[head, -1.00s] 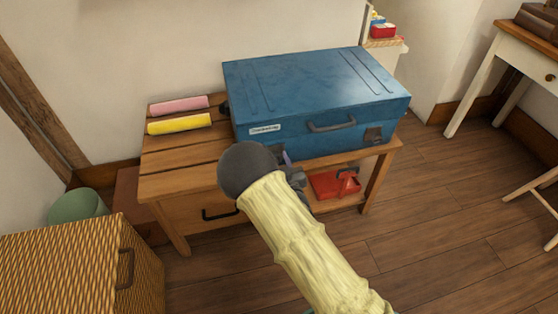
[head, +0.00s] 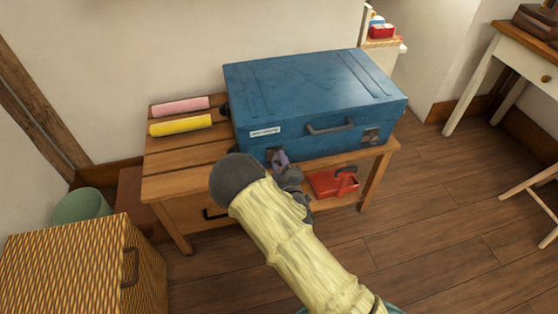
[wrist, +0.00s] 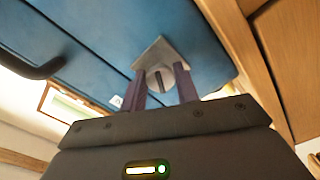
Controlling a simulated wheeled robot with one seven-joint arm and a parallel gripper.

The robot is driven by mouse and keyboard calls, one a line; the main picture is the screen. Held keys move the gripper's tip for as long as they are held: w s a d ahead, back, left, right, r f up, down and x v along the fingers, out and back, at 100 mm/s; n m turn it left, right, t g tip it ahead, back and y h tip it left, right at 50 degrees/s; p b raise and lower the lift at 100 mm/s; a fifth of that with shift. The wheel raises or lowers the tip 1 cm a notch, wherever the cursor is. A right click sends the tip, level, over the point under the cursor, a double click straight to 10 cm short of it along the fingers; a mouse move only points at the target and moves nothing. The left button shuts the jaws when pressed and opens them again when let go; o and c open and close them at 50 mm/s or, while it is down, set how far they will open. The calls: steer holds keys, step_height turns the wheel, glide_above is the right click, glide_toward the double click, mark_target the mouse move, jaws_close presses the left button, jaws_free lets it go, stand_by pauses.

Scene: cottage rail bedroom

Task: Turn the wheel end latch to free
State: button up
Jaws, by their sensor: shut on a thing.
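The blue case (head: 310,95) lies flat on a wooden slatted bench. A dark wheel (head: 225,111) shows at its left end. The wheel end latch (head: 271,154) is on the front face near that end, partly covered by my gripper (head: 281,159). In the wrist view the latch shows as a pale square plate with a round slotted knob (wrist: 157,77). My gripper (wrist: 162,88) has one finger on each side of the knob and is shut on it. The other latch (head: 370,136) is at the right of the front face, past the handle (head: 331,127).
A pink roll (head: 181,105) and a yellow roll (head: 181,125) lie on the bench (head: 165,165) left of the case. A red tray (head: 331,184) sits on the lower shelf. A wicker chest (head: 80,265) stands front left.

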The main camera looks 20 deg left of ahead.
steer(key=n+p, duration=0.1)
steer(key=n, duration=0.5)
steer(key=shift+s, duration=0.1)
steer(key=shift+f+n, duration=0.1)
steer(key=shift+n, duration=0.2)
steer(key=o, duration=1)
steer(key=shift+c, duration=0.2)
steer(key=p+v, duration=0.3)
steer(key=v, duration=1.4)
steer(key=shift+d, duration=0.2)
